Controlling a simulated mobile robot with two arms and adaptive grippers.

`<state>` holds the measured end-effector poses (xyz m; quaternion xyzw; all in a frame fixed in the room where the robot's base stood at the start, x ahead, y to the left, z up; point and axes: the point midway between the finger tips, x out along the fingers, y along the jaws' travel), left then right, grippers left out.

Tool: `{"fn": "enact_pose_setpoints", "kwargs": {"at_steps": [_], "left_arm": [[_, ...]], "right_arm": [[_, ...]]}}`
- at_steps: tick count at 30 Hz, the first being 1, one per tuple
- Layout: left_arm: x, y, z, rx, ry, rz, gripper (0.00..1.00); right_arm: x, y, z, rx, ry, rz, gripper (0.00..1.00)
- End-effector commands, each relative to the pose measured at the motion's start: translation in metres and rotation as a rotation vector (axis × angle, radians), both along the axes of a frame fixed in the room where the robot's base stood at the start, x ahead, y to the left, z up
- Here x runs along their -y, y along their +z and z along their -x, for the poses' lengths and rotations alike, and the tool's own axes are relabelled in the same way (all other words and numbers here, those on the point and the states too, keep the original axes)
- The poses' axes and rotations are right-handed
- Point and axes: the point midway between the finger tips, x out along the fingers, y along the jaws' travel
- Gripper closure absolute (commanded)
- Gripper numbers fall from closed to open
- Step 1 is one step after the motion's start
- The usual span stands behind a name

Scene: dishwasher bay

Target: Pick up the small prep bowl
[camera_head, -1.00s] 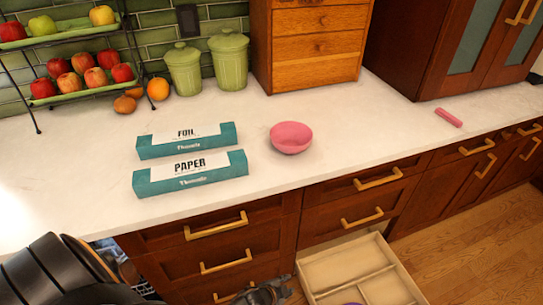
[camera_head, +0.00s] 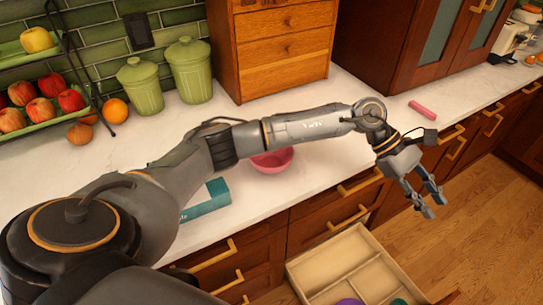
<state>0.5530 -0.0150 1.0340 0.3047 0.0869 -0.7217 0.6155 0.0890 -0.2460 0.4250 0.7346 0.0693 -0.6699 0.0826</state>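A small pink bowl (camera_head: 272,161) sits upright on the white counter. My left forearm crosses in front of it and hides its upper part. My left gripper (camera_head: 435,206) is to the right of the bowl, out past the counter's front edge and over the wooden floor. Its two fingers are apart with nothing between them, and it does not touch the bowl. My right gripper cannot be made out in the view.
An open drawer (camera_head: 345,262) with dividers stands out below the counter, holding a purple item (camera_head: 350,301). A teal box (camera_head: 207,200) is mostly hidden by my arm.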

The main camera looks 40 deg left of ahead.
Motion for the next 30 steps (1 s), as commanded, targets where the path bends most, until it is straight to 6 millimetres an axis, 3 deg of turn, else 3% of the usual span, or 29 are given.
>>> {"fn": "enact_pose_setpoints", "kwargs": {"at_steps": [1,3,6,9,12,17,24,30], "left_arm": [[-0.042,-0.004,-0.017,0.084,-0.070,-0.182,0.71],[-0.106,-0.006,-0.032,0.147,-0.170,-0.426,0.71],[-0.195,0.012,-0.045,0.158,-0.271,-0.716,0.71],[-0.263,0.041,-0.046,0.116,-0.330,-0.915,0.71],[-0.304,0.064,-0.042,0.067,-0.359,-1.026,0.71],[-0.328,0.069,-0.035,0.027,-0.377,-1.084,0.71],[-0.334,0.025,-0.025,0.025,-0.378,-1.082,0.71],[-0.337,-0.001,-0.021,0.029,-0.377,-1.081,0.71]], "right_arm": [[-0.001,0.000,0.000,-0.001,0.000,-0.001,0.60],[-0.003,0.001,0.001,-0.001,-0.001,-0.003,0.60],[-0.008,0.001,0.001,-0.002,-0.001,-0.009,0.60],[-0.014,0.001,0.002,-0.003,-0.001,-0.017,0.60],[-0.018,0.001,0.003,-0.004,-0.001,-0.022,0.60],[-0.019,0.004,0.004,-0.005,0.001,-0.022,0.60],[-0.013,0.016,0.003,-0.004,0.002,-0.015,0.60],[-0.009,0.021,0.003,-0.004,0.002,-0.010,0.60]]}}
